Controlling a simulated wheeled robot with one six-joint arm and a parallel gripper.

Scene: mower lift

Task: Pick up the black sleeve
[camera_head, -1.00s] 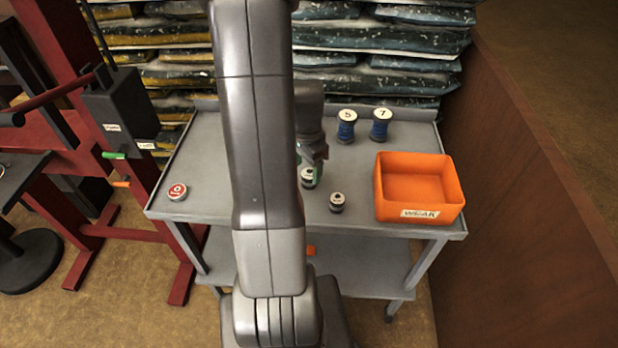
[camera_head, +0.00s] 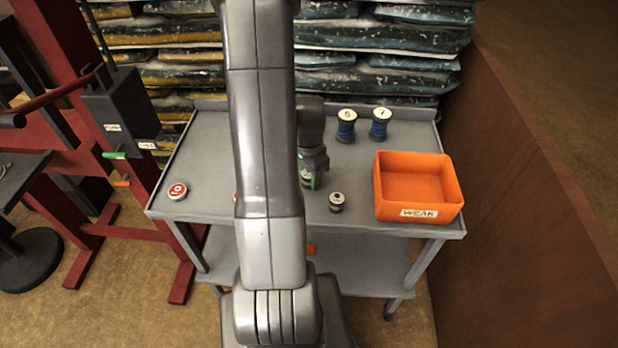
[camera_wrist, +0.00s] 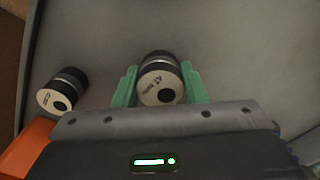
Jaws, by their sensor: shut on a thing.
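In the wrist view my gripper (camera_wrist: 160,88) has its green fingers on both sides of a black sleeve (camera_wrist: 155,62) with a pale marked end face, shut on it. The sleeve seems to be at the table top; I cannot tell if it is lifted. In the head view my gripper (camera_head: 312,178) is over the table right of my arm and hides most of the held sleeve. A second small dark sleeve (camera_head: 336,201) with a pale top stands apart to the right; it also shows at the left in the wrist view (camera_wrist: 62,90).
A red frame (camera_head: 100,210) stands left. A brown wall (camera_head: 530,200) is at right.

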